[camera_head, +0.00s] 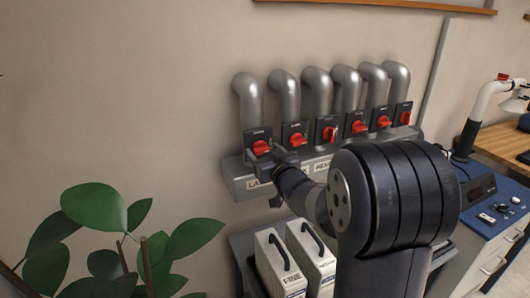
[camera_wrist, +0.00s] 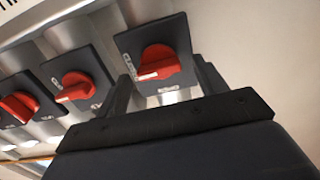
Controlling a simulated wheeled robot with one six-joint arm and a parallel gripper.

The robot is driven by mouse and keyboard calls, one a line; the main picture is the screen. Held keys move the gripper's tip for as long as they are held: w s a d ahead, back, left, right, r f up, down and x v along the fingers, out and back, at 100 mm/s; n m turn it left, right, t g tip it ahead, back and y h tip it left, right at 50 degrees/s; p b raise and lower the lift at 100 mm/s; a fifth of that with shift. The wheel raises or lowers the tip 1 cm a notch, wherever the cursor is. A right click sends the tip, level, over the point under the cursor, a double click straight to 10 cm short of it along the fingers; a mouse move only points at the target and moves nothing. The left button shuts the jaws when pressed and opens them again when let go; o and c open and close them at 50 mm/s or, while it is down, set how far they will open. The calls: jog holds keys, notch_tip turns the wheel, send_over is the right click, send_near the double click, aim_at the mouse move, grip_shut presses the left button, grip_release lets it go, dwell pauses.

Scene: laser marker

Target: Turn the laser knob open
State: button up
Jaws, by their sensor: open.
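The laser knob (camera_head: 261,147) is the leftmost of a row of red knobs on dark square plates. The partly hidden label on the ledge below it starts with "LA". In the wrist view this knob (camera_wrist: 158,63) is large, and its white pointer mark faces the lower left, toward the printed word on its plate. My gripper (camera_head: 279,157) is open at that knob's plate, just right of and below the knob. In the wrist view its two fingers (camera_wrist: 163,77) reach up on either side of the knob, with visible gaps. I cannot tell how deep the fingers are around it.
Several other red knobs (camera_head: 295,140) continue to the right below grey pipes (camera_head: 316,92). Two white filter boxes (camera_head: 281,268) stand below the ledge (camera_head: 240,185). A leafy plant (camera_head: 95,207) is at lower left.

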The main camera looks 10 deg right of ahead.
jog(key=c, duration=1)
jog(key=shift+f+b, duration=0.15)
jog(key=shift+b, duration=0.25)
jog(key=n+b, duration=0.3)
jog(key=b, duration=0.1)
jog(key=shift+a+f+n, duration=0.1)
jog(key=shift+f+n, duration=0.1)
jog(key=shift+n, duration=0.2)
jog(key=n+b, duration=0.7)
jog(key=n, duration=0.2)
jog(key=shift+a, duration=0.1)
jog(key=n+b, duration=0.3)
jog(key=n, duration=0.2)
